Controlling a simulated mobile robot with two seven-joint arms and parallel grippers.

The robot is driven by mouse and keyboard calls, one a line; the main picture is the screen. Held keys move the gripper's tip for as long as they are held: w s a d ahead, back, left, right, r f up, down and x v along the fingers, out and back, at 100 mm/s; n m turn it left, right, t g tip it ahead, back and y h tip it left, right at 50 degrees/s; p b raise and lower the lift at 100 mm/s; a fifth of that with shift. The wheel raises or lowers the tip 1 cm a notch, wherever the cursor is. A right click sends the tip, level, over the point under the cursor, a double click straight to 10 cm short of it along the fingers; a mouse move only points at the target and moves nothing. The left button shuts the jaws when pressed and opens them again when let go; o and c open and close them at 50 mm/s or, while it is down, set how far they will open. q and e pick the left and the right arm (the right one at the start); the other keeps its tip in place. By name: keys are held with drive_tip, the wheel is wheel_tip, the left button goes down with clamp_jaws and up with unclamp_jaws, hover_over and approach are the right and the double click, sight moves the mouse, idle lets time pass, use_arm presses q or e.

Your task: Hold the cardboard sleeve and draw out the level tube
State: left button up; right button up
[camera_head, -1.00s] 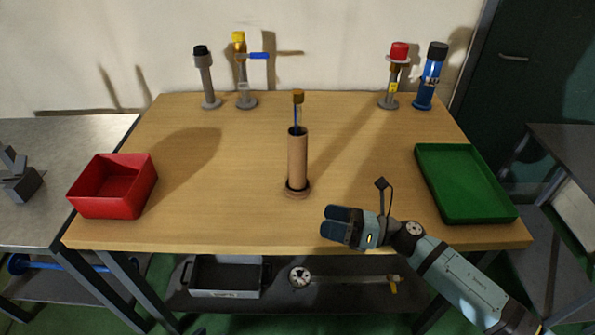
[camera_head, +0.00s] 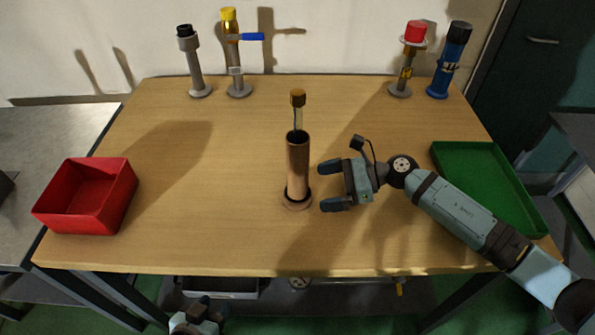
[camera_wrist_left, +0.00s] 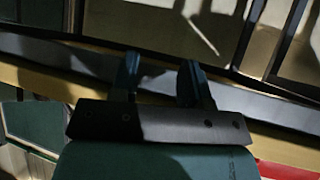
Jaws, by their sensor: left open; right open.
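The brown cardboard sleeve (camera_head: 298,168) stands upright on a round base (camera_head: 297,201) at the middle of the table. My left gripper (camera_head: 203,304) is low at the bottom edge, in front of the table. In the left wrist view its fingers (camera_wrist_left: 160,70) are apart with nothing between them.
A red bin (camera_head: 88,195) is at the table's left and a green tray (camera_head: 490,185) at its right, behind my right arm. Several capped tubes on bases, including a blue one (camera_head: 449,60), stand along the back. A grey box (camera_head: 232,288) is under the table.

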sight(308, 197)
drive_tip(key=b+x, duration=0.1)
drive_tip(key=x, duration=0.3)
drive_tip(key=shift+a+f, duration=0.25)
drive_tip(key=shift+a, duration=0.1)
use_arm(q)
drive_tip(key=shift+w+r, duration=0.15)
drive_tip(key=shift+w, duration=0.3)
use_arm(e)
drive_tip(key=shift+w+a+f, duration=0.1)
drive_tip(key=shift+a, duration=0.6)
use_arm(q)
drive_tip(key=shift+s, duration=0.1)
use_arm(e)
drive_tip(key=c, duration=1.4)
